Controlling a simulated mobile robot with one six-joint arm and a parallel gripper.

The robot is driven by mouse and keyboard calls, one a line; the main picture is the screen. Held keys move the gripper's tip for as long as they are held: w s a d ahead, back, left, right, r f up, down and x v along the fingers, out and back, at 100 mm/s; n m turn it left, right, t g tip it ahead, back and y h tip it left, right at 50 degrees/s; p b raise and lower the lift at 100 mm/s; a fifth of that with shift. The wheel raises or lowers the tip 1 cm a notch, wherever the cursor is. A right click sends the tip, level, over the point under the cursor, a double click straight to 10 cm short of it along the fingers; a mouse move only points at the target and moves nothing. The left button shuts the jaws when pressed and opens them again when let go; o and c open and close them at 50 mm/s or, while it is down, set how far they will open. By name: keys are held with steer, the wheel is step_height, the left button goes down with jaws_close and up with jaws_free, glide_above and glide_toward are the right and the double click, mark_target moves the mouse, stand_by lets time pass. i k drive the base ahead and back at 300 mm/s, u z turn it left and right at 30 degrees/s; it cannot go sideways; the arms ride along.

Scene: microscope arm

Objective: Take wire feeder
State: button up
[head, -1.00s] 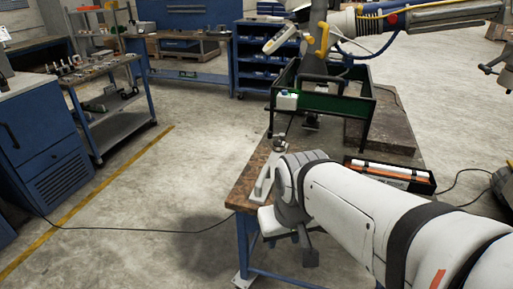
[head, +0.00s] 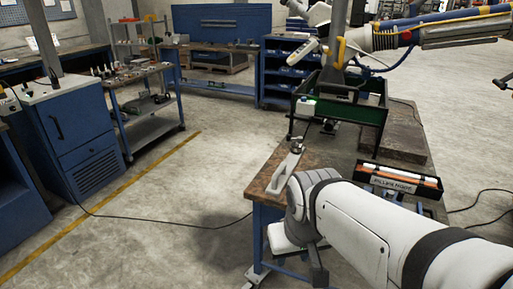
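I cannot pick out the wire feeder with certainty. A grey hand-sized tool with a metal knob (head: 285,174) lies on the near left corner of the wooden bench top (head: 262,186), just beyond my white arm. My arm reaches in from the lower right, its wrist above the bench's near edge. A dark part at its end (head: 318,268) hangs below the wrist beside a white rounded piece. My fingertips are not clear, and nothing is visibly held. The arm hides part of the near bench.
A labelled black box with white and orange rods (head: 400,183) is on the bench's right. A green tray (head: 342,110) with a white bottle (head: 305,106) stands at the back. A tool cart (head: 140,105) is at left. A cable (head: 165,228) crosses the open floor.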

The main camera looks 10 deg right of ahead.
mark_target(280, 177)
steer(key=i, duration=1.35)
steer(key=z, duration=0.05)
